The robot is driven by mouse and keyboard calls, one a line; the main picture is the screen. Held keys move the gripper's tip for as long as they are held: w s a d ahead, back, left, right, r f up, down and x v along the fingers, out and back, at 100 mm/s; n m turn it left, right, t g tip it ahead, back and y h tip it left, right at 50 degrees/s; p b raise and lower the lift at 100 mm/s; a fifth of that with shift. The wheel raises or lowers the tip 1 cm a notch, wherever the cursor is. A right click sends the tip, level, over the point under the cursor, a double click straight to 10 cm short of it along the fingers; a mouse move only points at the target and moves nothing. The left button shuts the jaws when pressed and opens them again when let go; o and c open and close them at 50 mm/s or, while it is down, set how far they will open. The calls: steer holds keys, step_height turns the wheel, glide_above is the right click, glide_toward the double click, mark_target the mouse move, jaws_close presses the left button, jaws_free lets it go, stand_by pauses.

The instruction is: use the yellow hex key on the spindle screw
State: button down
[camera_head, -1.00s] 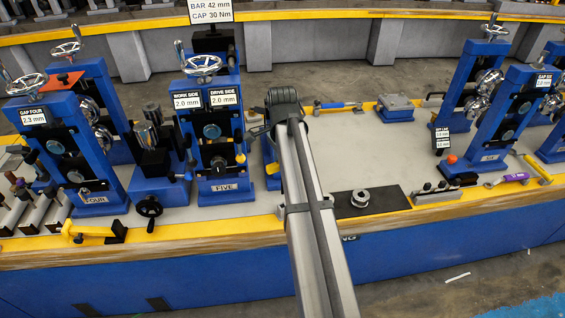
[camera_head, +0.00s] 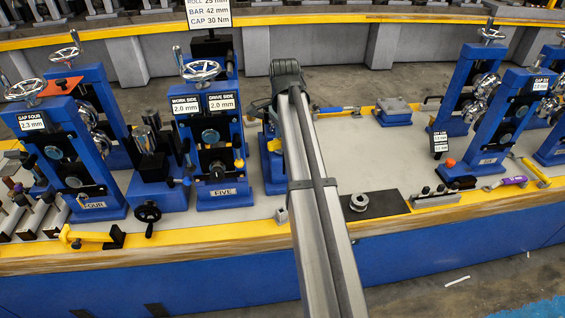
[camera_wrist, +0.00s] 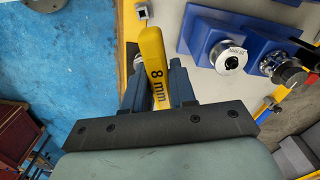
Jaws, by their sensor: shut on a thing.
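The yellow hex key (camera_wrist: 151,50), marked "8 mm", stands between the fingers of my gripper (camera_wrist: 158,88) in the wrist view. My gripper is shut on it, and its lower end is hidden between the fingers. In the wrist view, a round chrome spindle end (camera_wrist: 228,57) on a blue stand lies right of the key, apart from it. I cannot make out the screw itself. In the head view, stand FIVE (camera_head: 223,192) has a dark round part (camera_head: 217,172) on its front. My arm hides my gripper and the key there.
Blue stand FOUR (camera_head: 97,206) is to the left; more blue stands (camera_head: 495,130) are at the right. A dark mat (camera_head: 385,203) holds a grey ring (camera_head: 358,202). A yellow tool (camera_head: 85,236) lies near the front edge. The grey tabletop between mat and back edge is mostly clear.

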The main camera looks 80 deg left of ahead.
steer(key=w+a+r+m, duration=0.1)
steer(key=a+r+m, duration=0.3)
steer(key=a+r, duration=0.6)
steer(key=a, duration=0.3)
steer(key=shift+w+a+r, duration=0.2)
steer(key=shift+a+r, duration=0.1)
steer(key=shift+f, duration=3.7)
steer(key=c, duration=1.5)
jaws_free()
jaws_close()
